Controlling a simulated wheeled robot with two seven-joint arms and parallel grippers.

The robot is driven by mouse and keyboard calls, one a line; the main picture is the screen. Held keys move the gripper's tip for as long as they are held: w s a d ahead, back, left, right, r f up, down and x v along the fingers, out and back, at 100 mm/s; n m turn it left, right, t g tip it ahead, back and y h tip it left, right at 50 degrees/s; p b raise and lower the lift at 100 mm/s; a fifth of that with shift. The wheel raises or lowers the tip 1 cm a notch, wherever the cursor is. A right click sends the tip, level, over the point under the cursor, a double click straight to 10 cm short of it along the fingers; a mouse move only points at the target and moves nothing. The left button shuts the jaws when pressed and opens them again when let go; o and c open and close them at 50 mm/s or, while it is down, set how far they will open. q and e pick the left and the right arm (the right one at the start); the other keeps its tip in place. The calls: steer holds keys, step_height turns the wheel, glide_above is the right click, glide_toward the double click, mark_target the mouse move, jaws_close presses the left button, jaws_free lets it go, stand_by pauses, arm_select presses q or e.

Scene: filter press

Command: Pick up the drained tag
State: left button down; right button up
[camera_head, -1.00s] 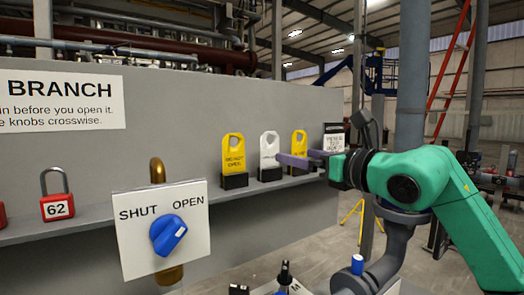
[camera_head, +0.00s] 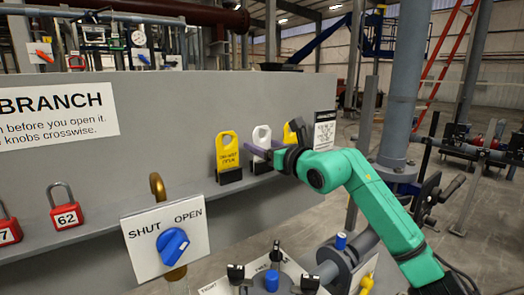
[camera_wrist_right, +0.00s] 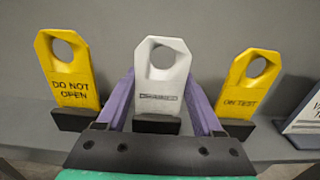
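The white tag (camera_head: 262,135) stands upright in a black holder on the grey ledge, between two yellow tags. In the right wrist view the white tag (camera_wrist_right: 162,70) has a round hole and a small printed label that I cannot read clearly. My right gripper (camera_head: 262,152) is at the white tag. In the wrist view its purple fingers (camera_wrist_right: 160,88) are spread, one on each side of the tag's lower part, with slim gaps. The tag's black holder (camera_wrist_right: 156,125) shows between the fingers. My left gripper is not in view.
A yellow DO NOT OPEN tag (camera_wrist_right: 70,75) stands left of the white tag, and a yellow ON TEST tag (camera_wrist_right: 248,85) stands right. A framed sign (camera_head: 324,130) is at the ledge's right end. Red padlock 62 (camera_head: 66,212) and the SHUT/OPEN knob panel (camera_head: 140,228) are left.

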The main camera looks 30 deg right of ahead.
steer(key=c, duration=0.3)
steer(key=shift+r, duration=0.1)
step_height(320, 180, up, 23)
steer(key=p, duration=0.4)
stand_by(0.3)
